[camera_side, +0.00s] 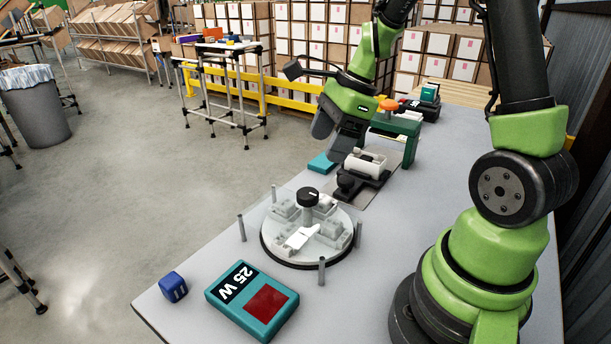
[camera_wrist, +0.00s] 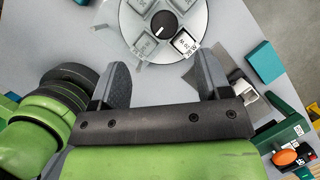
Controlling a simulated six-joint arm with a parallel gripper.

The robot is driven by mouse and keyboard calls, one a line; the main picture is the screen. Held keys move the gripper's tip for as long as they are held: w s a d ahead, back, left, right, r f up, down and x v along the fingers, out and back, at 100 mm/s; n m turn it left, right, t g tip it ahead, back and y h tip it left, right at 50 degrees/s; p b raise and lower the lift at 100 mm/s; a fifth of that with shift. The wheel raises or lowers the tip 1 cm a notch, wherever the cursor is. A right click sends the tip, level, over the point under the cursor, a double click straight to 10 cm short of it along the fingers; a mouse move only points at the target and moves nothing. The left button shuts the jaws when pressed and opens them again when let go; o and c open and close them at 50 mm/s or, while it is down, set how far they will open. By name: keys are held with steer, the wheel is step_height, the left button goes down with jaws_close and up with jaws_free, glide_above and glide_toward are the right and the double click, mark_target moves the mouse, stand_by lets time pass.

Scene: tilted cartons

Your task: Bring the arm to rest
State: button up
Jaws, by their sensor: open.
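My gripper (camera_side: 337,138) hangs above the table at the back, left of the green fixture. In the wrist view my gripper (camera_wrist: 164,78) has its two dark fingers wide apart with nothing between them. The round grey dial plate (camera_side: 282,252) with a black knob (camera_side: 307,197) stands on the table in front of my gripper in the side view. In the wrist view the dial plate (camera_wrist: 130,22) lies beyond the fingertips, apart from them. A white piece (camera_side: 300,238) rests on the dial plate.
A teal box marked 25 W (camera_side: 226,305) and a blue cube (camera_side: 173,287) lie at the table's near end. A teal block (camera_side: 321,163), a white cylinder on a black holder (camera_side: 366,164) and a green fixture with an orange button (camera_side: 408,126) stand near my gripper. Posts surround the dial.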

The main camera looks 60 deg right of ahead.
steer(key=s+a+r+n+t, duration=0.2)
steer(key=s+a+r+n, duration=0.3)
steer(key=n, duration=0.5)
steer(key=s+a+r+n+t+h, duration=0.1)
steer(key=s+a+r+n+t, duration=0.1)
steer(key=s+a+r+n, duration=0.4)
steer(key=shift+s+r+n, duration=0.5)
steer(key=shift+s+n, duration=0.3)
steer(key=shift+n, duration=2)
